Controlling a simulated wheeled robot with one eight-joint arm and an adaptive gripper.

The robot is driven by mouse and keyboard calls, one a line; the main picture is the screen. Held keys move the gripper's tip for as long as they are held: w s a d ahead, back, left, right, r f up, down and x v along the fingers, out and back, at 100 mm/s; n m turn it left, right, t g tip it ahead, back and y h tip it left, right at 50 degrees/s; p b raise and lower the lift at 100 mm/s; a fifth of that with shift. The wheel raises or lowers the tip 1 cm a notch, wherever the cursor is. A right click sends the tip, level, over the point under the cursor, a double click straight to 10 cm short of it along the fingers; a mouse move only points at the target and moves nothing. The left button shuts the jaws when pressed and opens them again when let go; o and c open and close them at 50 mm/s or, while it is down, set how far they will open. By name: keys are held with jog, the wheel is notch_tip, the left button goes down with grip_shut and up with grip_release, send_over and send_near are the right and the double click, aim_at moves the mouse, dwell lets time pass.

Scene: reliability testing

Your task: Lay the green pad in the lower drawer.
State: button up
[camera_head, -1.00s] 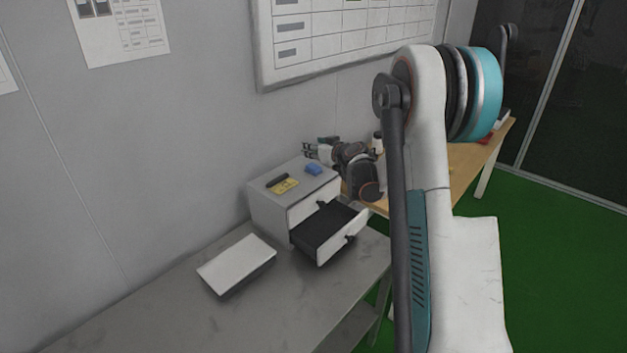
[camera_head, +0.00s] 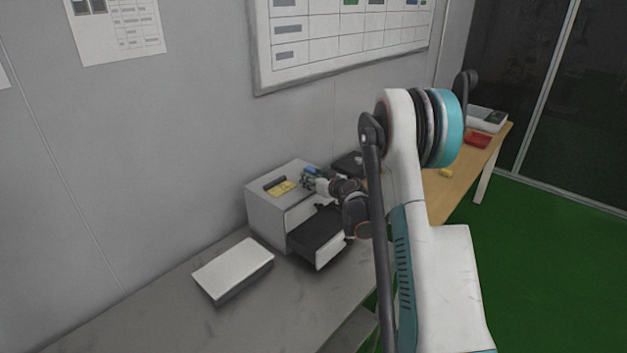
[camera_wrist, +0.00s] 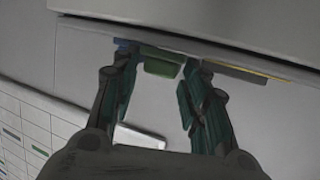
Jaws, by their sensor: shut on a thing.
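The green pad (camera_wrist: 162,65) shows between my fingertips in the wrist view, close to the edge of the cabinet top; I cannot tell whether it still touches the top. My gripper (camera_wrist: 160,72) is shut on it. In the head view my gripper (camera_head: 308,178) is at the right side of the cabinet top, and the pad cannot be made out there. The lower drawer (camera_head: 318,237) of the grey cabinet (camera_head: 265,215) is pulled out, dark inside, and looks empty. My arm hides part of its right side.
A blue object (camera_head: 310,169) is beside my fingers on the cabinet top, with a yellow and black item (camera_head: 281,187) to its left. A white box (camera_head: 233,268) lies on the grey bench (camera_head: 180,310). A wooden table (camera_head: 455,185) with a red tray (camera_head: 478,140) stands behind.

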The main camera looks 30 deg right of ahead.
jog(key=shift+f, duration=0.15)
jog(key=o, duration=1)
